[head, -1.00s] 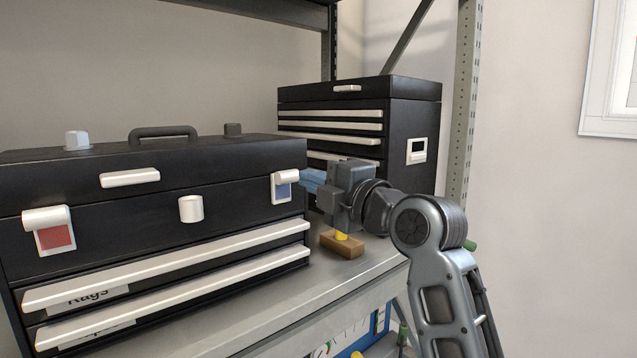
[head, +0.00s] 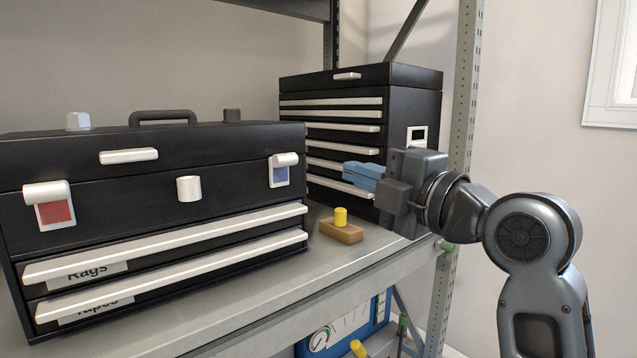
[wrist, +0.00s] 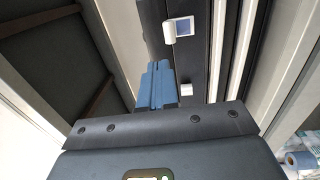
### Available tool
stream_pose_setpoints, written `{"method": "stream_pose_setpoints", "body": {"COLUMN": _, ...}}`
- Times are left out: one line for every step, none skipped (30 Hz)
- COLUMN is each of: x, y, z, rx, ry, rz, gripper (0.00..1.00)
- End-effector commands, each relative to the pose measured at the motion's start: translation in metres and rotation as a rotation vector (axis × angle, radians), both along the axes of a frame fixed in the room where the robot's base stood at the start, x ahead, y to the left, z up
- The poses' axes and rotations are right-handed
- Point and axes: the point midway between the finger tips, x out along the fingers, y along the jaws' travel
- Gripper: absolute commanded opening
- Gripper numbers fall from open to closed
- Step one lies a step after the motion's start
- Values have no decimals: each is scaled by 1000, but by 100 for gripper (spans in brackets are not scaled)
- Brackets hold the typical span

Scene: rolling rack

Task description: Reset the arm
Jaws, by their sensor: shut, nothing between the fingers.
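My gripper (head: 364,176) is on the right side of the head view, above the shelf's front edge. Its blue fingers are together and empty, pointing left. They are in front of the rear black tool chest (head: 425,110) and apart from the near black toolbox (head: 95,205). In the wrist view the blue fingers (wrist: 157,86) show closed, with part of a black box with a white latch (wrist: 169,33) beyond them.
A brown block (head: 342,233) with a yellow knob stands on the grey metal shelf (head: 270,287), left of and below my gripper. A rack post (head: 462,120) rises behind my arm. A blue device with a dial (head: 322,340) is below the shelf.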

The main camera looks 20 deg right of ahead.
Motion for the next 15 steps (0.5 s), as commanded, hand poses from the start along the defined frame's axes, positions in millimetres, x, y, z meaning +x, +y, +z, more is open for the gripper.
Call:
{"method": "stream_pose_setpoints", "body": {"x": -1, "y": 0, "z": 0, "rx": 0, "ry": 0, "rz": 0, "gripper": 0}}
{"method": "stream_pose_setpoints", "body": {"x": -1, "y": 0, "z": 0, "rx": 0, "ry": 1, "rz": 0, "gripper": 0}}
{"method": "stream_pose_setpoints", "body": {"x": -1, "y": 0, "z": 0, "rx": 1, "ry": 1, "rz": 0, "gripper": 0}}
{"method": "stream_pose_setpoints", "body": {"x": -1, "y": 0, "z": -1, "rx": 4, "ry": 2, "rz": -1, "gripper": 0}}
{"method": "stream_pose_setpoints", "body": {"x": -2, "y": 0, "z": -3, "rx": 9, "ry": 5, "rz": -1, "gripper": 0}}
{"method": "stream_pose_setpoints", "body": {"x": -2, "y": 0, "z": -7, "rx": 22, "ry": 10, "rz": -4, "gripper": 0}}
{"method": "stream_pose_setpoints", "body": {"x": -3, "y": 0, "z": -12, "rx": 37, "ry": 17, "rz": -7, "gripper": 0}}
{"method": "stream_pose_setpoints", "body": {"x": -4, "y": 0, "z": -18, "rx": 58, "ry": 28, "rz": -11, "gripper": 0}}
{"method": "stream_pose_setpoints", "body": {"x": -5, "y": 0, "z": -29, "rx": 93, "ry": 42, "rz": -17, "gripper": 0}}
{"method": "stream_pose_setpoints", "body": {"x": -7, "y": 0, "z": -38, "rx": 124, "ry": 56, "rz": -23, "gripper": 0}}
{"method": "stream_pose_setpoints", "body": {"x": -10, "y": 0, "z": -48, "rx": 160, "ry": 70, "rz": -29, "gripper": 0}}
{"method": "stream_pose_setpoints", "body": {"x": -14, "y": 1, "z": -63, "rx": 211, "ry": 90, "rz": -42, "gripper": 0}}
{"method": "stream_pose_setpoints", "body": {"x": -17, "y": 1, "z": -74, "rx": 253, "ry": 107, "rz": -51, "gripper": 0}}
{"method": "stream_pose_setpoints", "body": {"x": -21, "y": 1, "z": -86, "rx": 294, "ry": 123, "rz": -61, "gripper": 0}}
{"method": "stream_pose_setpoints", "body": {"x": -27, "y": 1, "z": -102, "rx": 348, "ry": 143, "rz": -76, "gripper": 0}}
